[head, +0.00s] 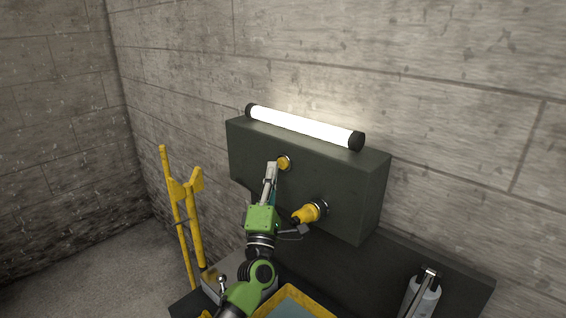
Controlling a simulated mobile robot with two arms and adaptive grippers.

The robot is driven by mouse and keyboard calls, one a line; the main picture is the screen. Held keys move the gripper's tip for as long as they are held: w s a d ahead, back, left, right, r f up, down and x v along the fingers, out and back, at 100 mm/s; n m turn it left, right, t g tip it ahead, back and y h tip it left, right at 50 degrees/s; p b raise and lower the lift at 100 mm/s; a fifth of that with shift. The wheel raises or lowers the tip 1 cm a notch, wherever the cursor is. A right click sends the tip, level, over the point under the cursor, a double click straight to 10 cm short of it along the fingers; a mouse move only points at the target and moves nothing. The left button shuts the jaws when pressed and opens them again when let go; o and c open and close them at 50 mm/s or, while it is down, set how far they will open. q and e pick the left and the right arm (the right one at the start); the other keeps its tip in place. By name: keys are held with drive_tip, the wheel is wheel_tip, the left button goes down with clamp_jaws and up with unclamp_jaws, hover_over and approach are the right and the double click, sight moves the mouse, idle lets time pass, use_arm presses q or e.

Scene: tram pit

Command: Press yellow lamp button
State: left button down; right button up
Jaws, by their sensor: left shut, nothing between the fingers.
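The yellow lamp button (285,162) is a round yellow disc with a pale rim on the front of a dark box. The lit tube lamp (303,125) lies along the box's top. My left gripper (272,166) is shut and empty, with its tip at the left edge of the button. I cannot tell whether it touches. Its fingers point up toward the box front. My right gripper is not in view.
The dark box (345,195) stands by the concrete wall and carries a yellow plug (308,213) in a socket, close right of my gripper. A yellow frame (190,215) stands at left. A grey bottle (421,295) and a yellow-rimmed tray (318,303) are below.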

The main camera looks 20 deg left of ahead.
use_arm(q)
drive_tip(key=shift+s+a, duration=0.1)
drive_tip(key=shift+s, duration=0.15)
drive_tip(key=s+a+p, duration=0.1)
drive_tip(key=s+a, duration=0.1)
drive_tip(key=s, duration=0.3)
drive_tip(key=shift+s+p, duration=0.35)
drive_tip(key=shift+p, duration=0.05)
idle(0.4)
